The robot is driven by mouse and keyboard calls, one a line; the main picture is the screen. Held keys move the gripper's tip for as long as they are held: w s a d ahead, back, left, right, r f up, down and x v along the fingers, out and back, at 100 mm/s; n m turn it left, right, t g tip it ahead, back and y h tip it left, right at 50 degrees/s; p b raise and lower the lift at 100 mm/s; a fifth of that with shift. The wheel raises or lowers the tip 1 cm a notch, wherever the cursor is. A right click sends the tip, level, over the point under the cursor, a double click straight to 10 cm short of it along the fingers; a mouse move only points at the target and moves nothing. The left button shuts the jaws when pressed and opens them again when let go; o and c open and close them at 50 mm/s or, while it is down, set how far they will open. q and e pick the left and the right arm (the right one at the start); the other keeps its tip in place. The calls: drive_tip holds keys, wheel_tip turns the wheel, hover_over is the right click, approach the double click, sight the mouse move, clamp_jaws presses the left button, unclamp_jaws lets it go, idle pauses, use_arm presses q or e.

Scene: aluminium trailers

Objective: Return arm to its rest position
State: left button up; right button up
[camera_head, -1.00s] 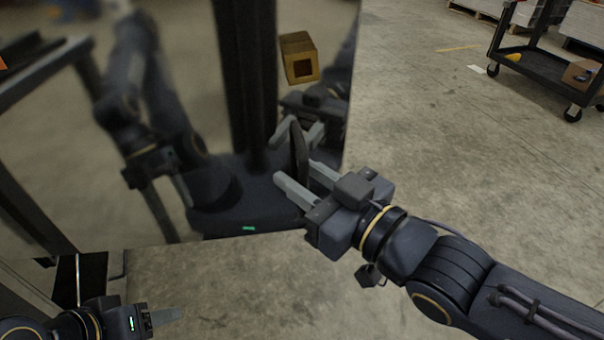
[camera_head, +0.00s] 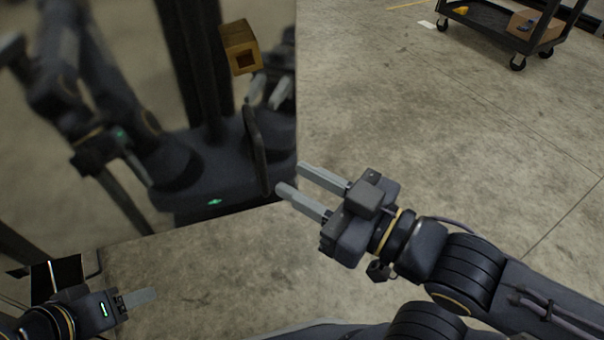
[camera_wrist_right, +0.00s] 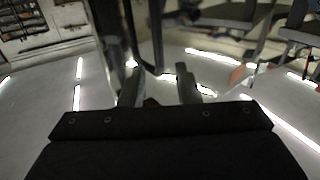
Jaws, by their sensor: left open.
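My right gripper (camera_head: 292,178) reaches in from the right with its two grey fingers apart and nothing visible between them. It also shows open in the right wrist view (camera_wrist_right: 158,88). Its fingertips are by the right edge of a shiny metal panel (camera_head: 276,110), just right of a dark upright handle (camera_head: 257,150) on it, with a visible gap. My left gripper (camera_head: 138,298) is low at the left, open, with only one finger clearly visible and nothing seen in it.
The panel mirrors my body and arms. A brownish-yellow block (camera_head: 240,48) with a square hole shows on the panel. A black cart (camera_head: 488,22) carrying a cardboard box (camera_head: 535,24) stands at the upper right. The concrete floor (camera_head: 400,110) between is clear.

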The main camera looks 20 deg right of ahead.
drive_tip(key=w+d+f+m+g+h, duration=0.2)
drive_tip(key=d+f+m+g+h, duration=0.1)
drive_tip(key=d+f+m+h, duration=0.45)
drive_tip(key=s+d+f+m+g, duration=0.2)
drive_tip(key=s+d+f+g, duration=0.25)
drive_tip(key=f, duration=0.25)
wheel_tip(320, 180, up, 33)
drive_tip(key=p, duration=3.3)
drive_tip(key=shift+s+a+r+g+p, duration=0.15)
drive_tip(key=shift+s+a+g+p, duration=0.05)
drive_tip(key=shift+s+g+p, duration=0.25)
